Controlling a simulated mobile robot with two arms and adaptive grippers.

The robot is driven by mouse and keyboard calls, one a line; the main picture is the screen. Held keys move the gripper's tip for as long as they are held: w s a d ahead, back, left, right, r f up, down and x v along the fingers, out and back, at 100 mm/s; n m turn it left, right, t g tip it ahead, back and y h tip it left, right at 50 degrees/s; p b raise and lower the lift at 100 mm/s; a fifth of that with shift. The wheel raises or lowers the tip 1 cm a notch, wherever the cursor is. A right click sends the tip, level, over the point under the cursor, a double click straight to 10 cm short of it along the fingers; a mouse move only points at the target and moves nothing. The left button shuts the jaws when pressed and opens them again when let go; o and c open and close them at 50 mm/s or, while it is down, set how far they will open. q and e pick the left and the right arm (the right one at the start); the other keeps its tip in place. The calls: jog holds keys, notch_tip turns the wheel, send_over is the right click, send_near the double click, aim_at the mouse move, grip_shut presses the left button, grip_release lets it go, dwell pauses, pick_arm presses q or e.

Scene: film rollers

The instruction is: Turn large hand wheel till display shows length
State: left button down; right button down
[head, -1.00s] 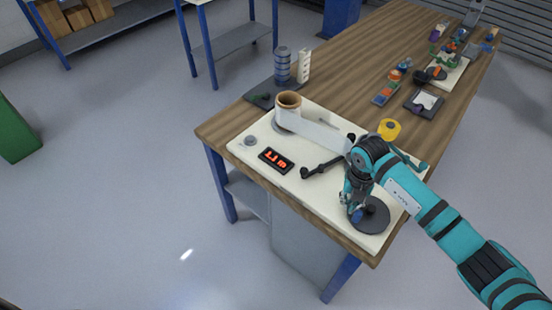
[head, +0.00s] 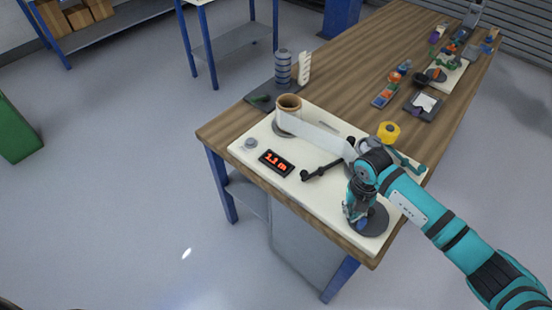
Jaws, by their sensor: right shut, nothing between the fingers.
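The large hand wheel (head: 372,226) is a dark grey disc at the near right corner of the white base board (head: 312,196). My right gripper (head: 353,218) is shut and empty, low at the wheel's left side; I cannot tell whether it touches the wheel or its handle. The display (head: 276,162) is a black box with red digits that seem to read about 1.3 m. A film roll (head: 289,110) stands at the board's far left, and a pale film strip (head: 318,135) runs from it toward the right, where my arm hides its end. My left gripper is not visible.
A black lever arm (head: 326,170) lies across the board between display and wheel. A yellow roll (head: 388,132) stands just behind the board.

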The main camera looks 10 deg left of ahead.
jog(key=shift+s+d+f, duration=0.1)
jog(key=shift+s, duration=0.15)
jog(key=shift+s+a, duration=0.15)
jog(key=shift+a, duration=0.3)
notch_tip(320, 180, up, 7)
jog(key=p, duration=0.4)
jog(key=shift+p, duration=0.35)
